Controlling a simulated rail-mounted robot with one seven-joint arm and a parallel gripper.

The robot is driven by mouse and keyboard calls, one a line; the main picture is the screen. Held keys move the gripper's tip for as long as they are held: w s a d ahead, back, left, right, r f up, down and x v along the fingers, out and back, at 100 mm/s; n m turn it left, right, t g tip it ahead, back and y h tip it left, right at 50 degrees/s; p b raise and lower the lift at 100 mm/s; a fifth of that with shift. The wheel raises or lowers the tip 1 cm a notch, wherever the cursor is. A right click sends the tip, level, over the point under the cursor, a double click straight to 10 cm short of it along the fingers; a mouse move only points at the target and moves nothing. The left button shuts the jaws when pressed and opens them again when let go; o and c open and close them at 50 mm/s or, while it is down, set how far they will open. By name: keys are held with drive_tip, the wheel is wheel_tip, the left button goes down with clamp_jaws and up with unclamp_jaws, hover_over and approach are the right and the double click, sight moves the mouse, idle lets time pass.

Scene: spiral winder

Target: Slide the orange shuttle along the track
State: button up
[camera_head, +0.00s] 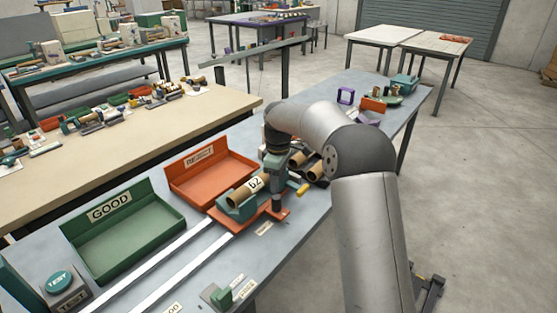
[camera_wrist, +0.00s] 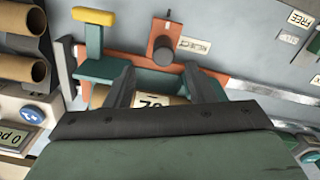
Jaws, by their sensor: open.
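The orange shuttle (camera_head: 262,222) sits at the right end of two pale rails, the track (camera_head: 190,270), on the grey bench. It carries a green cradle (camera_head: 232,213) with a cardboard tube (camera_head: 243,193) labelled with dark characters. I cannot tell whether the fingers touch anything. In the head view my gripper (camera_head: 275,168) is partly hidden by the arm.
A green GOOD tray (camera_head: 125,245) and an orange REJECT tray (camera_head: 212,183) stand behind the track. A TEST button (camera_head: 62,283) is at the left end. Several tubes (camera_head: 300,158) lie behind the gripper. A yellow-tipped lever (camera_wrist: 93,17) stands beside the shuttle. The rails look clear.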

wheel_tip(320, 180, up, 8)
drive_tip(key=shift+r, duration=0.15)
idle(0.3)
